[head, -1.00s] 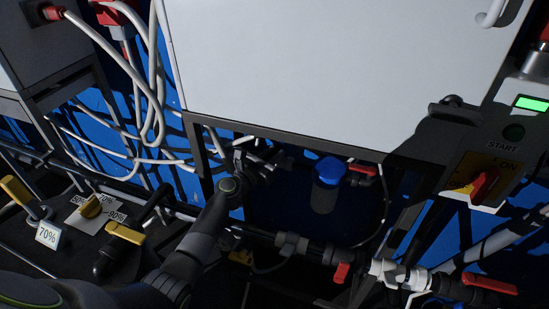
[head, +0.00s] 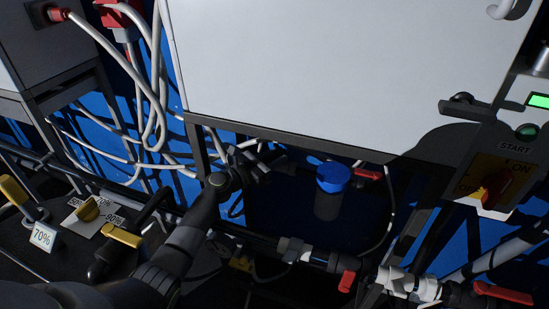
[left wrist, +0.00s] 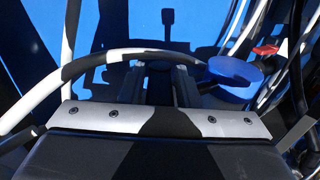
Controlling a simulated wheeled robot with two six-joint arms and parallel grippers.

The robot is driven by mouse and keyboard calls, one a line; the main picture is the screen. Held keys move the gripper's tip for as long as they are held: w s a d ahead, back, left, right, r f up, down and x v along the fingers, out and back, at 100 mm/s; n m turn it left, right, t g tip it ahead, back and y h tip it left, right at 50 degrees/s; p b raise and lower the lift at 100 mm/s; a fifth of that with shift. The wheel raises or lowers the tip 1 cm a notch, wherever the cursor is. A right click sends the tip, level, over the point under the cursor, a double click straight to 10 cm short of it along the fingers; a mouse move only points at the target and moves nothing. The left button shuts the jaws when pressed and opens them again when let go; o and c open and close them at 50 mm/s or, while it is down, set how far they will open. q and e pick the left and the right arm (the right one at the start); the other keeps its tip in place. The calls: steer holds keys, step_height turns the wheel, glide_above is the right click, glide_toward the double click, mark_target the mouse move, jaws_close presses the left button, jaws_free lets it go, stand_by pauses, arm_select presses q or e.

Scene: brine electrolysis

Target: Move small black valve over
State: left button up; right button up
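My left gripper (head: 263,164) is in front of the dark gap below the big white panel, left of a blue-capped cylinder. In the left wrist view its two dark fingers (left wrist: 161,88) stand a little apart, pointing away toward the blue wall. Dark shapes lie around and between them, so I cannot tell whether they hold anything. I cannot clearly pick out the small black valve; the area by the fingers is very dark. The blue cap (head: 333,176) also shows right of the fingers in the left wrist view (left wrist: 233,78). My right gripper is not in view.
White hoses (head: 150,110) hang left of the white panel (head: 330,70). Red-handled valves (head: 347,281) sit on the pipe below. Yellow-handled valves (head: 123,236) are at lower left. A START box with a yellow-red switch (head: 497,188) is at right.

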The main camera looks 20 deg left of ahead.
arm_select(q)
steer(key=shift+o, duration=1.3)
